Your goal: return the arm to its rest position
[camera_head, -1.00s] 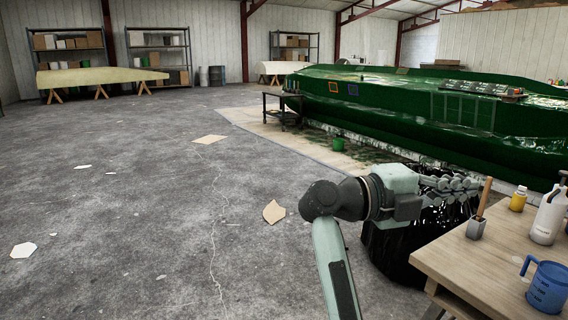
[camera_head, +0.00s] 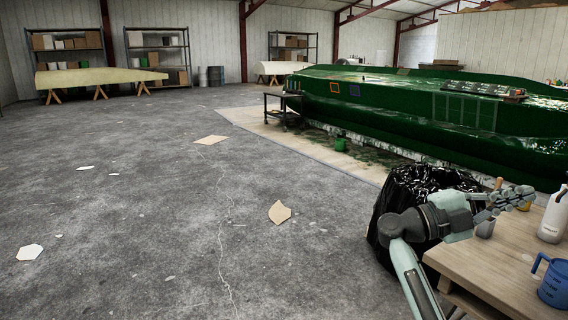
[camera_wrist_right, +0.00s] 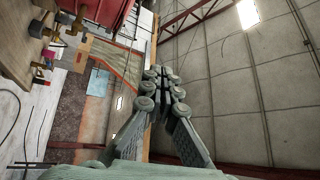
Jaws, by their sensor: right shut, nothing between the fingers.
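My right arm comes in from the bottom right of the head view. Its gripper (camera_head: 508,197) is shut and empty, held above the wooden workbench (camera_head: 500,268) near its back edge. In the right wrist view the gripper's fingers (camera_wrist_right: 160,90) lie close together with nothing between them, against the ceiling and a wall. My left arm and gripper do not show in either view.
A black-lined waste bin (camera_head: 405,190) stands beside the bench, behind my arm. The green hull mould (camera_head: 420,110) lies behind.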

